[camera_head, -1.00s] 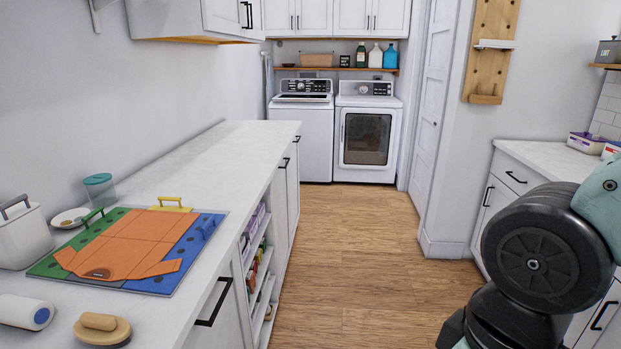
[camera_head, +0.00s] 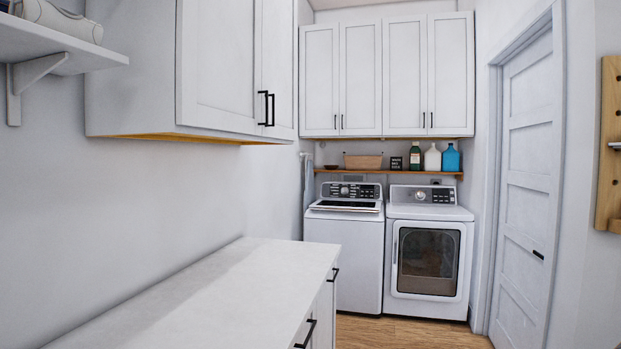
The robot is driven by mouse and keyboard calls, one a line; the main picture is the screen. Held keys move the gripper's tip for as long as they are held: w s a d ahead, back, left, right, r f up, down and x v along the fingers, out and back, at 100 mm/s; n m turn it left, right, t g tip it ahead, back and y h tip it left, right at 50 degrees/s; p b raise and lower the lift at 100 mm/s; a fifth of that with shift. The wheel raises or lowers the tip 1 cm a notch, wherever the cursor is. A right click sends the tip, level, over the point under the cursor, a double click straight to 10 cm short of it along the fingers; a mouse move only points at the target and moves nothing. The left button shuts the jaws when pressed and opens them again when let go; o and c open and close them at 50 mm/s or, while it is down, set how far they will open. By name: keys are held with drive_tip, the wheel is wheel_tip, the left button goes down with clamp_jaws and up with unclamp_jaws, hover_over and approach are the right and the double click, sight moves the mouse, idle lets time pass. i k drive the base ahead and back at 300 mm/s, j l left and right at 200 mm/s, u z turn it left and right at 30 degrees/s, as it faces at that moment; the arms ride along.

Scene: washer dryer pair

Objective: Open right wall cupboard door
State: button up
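A white wall cupboard (camera_head: 140,70) hangs on the left wall above the counter. Its left door (camera_head: 220,60) and right door (camera_head: 283,62) are both shut, with black upright handles side by side at their meeting edges. The right door's handle (camera_head: 272,109) is near its lower edge; the door is seen at a steep angle. More shut white wall cupboards (camera_head: 382,80) hang above the washer and dryer; their rightmost door (camera_head: 451,72) has a black handle (camera_head: 432,119). I cannot tell which cupboard the task means. My gripper is not in view.
A white counter (camera_head: 215,285) runs along the left wall, its visible top bare. A washer (camera_head: 343,255) and dryer (camera_head: 429,260) stand at the back under a wooden shelf (camera_head: 390,172) with bottles. Wood floor (camera_head: 410,332) is clear before them. A shut door (camera_head: 525,180) is right.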

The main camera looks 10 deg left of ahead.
sight(278, 22)
drive_tip(key=i+u, duration=0.1)
drive_tip(key=i, duration=0.55)
drive_tip(key=i+l, duration=0.1)
drive_tip(key=i, duration=0.5)
drive_tip(key=i+l+u, duration=0.15)
drive_tip(key=i, duration=0.5)
